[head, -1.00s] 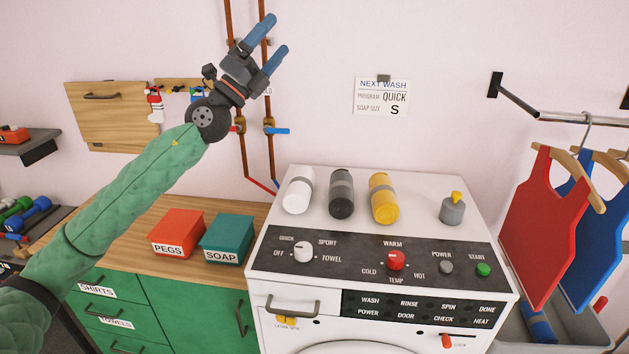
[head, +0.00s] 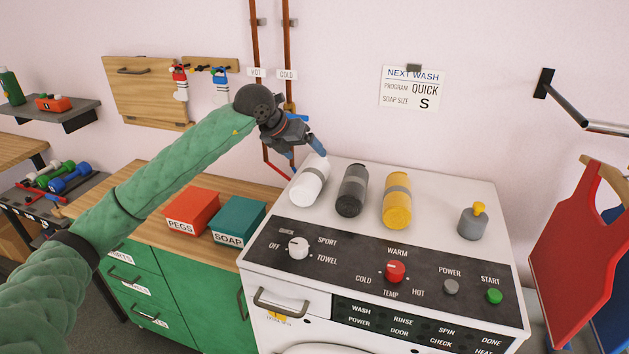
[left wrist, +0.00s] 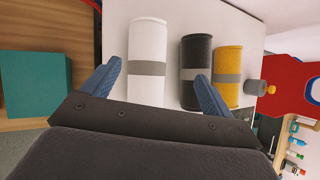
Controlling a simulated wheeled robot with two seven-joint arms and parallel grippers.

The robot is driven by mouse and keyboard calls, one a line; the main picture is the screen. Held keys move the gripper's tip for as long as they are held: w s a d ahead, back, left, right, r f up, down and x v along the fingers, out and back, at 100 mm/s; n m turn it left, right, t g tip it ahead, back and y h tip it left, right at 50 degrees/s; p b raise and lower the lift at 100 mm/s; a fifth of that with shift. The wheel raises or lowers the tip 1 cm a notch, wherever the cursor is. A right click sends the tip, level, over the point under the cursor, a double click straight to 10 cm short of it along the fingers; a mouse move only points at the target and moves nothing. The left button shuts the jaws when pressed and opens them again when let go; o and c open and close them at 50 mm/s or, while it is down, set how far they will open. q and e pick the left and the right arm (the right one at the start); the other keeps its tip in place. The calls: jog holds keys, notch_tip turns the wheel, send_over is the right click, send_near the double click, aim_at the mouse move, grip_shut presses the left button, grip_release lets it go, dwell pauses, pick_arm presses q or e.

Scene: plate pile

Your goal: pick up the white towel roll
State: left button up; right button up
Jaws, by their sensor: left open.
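The white towel roll (head: 310,180), with a grey band, lies on top of the white washing machine at its left end. My left gripper (head: 304,150) is open and empty, pointing down just behind and above the roll. In the left wrist view the white roll (left wrist: 148,62) shows between the two blue fingertips (left wrist: 157,76), nearer the left one. The dark roll (left wrist: 195,70) lies beyond the right fingertip. I cannot tell the exact gap between the fingers and the roll. My right gripper is not in view.
Right of the white roll lie a dark roll (head: 352,190) and a yellow roll (head: 397,200), then a grey dispenser (head: 473,222). Copper pipes (head: 257,50) run up the wall behind. The pegs box (head: 192,211) and soap box (head: 238,220) stand on the wooden counter.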

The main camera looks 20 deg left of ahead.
aim_at(307, 173)
pick_arm(q)
jog(key=shift+s+a+f+n+g+y+p, duration=0.15)
jog(key=shift+s+a+f+n+g+y, duration=0.15)
jog(key=shift+f, duration=0.25)
jog(key=shift+s+a+f+n+g+y+p, duration=0.2)
jog(key=shift+a+f+n+y, duration=0.1)
jog(key=shift+f, duration=0.2)
jog(key=shift+p+x, duration=0.35)
jog(key=shift+x, duration=0.55)
jog(key=p+x, duration=0.3)
jog(key=x, duration=0.1)
jog(key=shift+s+d+f, duration=0.1)
jog(key=shift+s+d, duration=0.2)
jog(key=shift+d, duration=0.1)
jog(key=shift+w+d+f, duration=0.1)
jog(key=shift+w+f, duration=0.05)
jog(key=shift+f, duration=0.3)
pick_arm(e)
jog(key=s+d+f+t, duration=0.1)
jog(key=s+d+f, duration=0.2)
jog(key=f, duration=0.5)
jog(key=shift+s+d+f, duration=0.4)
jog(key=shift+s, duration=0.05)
pick_arm(q)
jog(key=c, duration=1)
jog(key=shift+c, duration=0.9)
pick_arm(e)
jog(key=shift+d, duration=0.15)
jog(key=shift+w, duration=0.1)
